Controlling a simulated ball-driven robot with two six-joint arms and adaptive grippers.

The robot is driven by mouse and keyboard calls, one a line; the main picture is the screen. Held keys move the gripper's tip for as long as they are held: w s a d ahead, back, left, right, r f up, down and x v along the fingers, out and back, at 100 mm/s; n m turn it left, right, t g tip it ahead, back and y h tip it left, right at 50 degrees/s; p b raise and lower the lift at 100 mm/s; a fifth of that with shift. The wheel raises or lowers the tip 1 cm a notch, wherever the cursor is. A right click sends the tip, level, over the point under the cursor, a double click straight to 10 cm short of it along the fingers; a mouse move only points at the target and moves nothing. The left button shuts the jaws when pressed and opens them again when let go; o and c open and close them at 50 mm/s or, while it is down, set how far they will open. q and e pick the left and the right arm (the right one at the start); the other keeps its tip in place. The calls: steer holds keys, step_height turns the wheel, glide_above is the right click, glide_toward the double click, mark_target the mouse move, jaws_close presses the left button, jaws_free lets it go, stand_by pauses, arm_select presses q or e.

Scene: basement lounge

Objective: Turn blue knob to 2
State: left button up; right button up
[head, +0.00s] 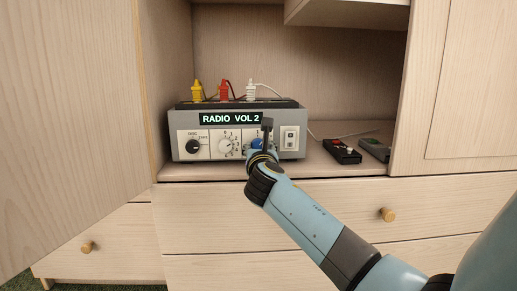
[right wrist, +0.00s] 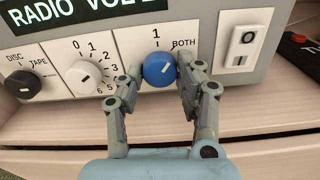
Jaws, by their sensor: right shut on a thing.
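The blue knob (right wrist: 158,69) is on the front of a grey radio (head: 290,117) in the cabinet; part of it shows in the head view (head: 256,143). The marks "1" above it and "BOTH" at its upper right are readable; no "2" shows beside it, and the fingers cover part of the panel. A short white pointer on the knob tilts up and right, roughly toward "BOTH". My right gripper (head: 262,143) has one finger on each side of the knob and is shut on it. My left gripper is out of view.
A black knob (right wrist: 23,84) marked DISC/TAPE and a white numbered dial (right wrist: 84,76) are left of the blue knob. A white switch (right wrist: 243,46) is to its right. Dark devices (head: 342,151) lie on the shelf at right. An open door (head: 75,120) stands at left.

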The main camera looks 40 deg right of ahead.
steer(key=shift+m, duration=1.1)
steer(key=m, duration=0.2)
steer(key=shift+m+p, duration=0.3)
steer(key=shift+p, duration=0.05)
steer(key=m, duration=0.3)
steer(key=shift+a, duration=0.1)
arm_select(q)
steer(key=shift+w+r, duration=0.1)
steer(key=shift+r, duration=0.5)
arm_select(e)
steer(key=shift+m, duration=1.3)
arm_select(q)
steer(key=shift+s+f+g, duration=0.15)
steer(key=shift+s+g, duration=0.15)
arm_select(e)
steer(key=o, duration=1.1)
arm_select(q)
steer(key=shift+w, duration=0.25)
arm_select(e)
steer(key=shift+o, duration=0.2)
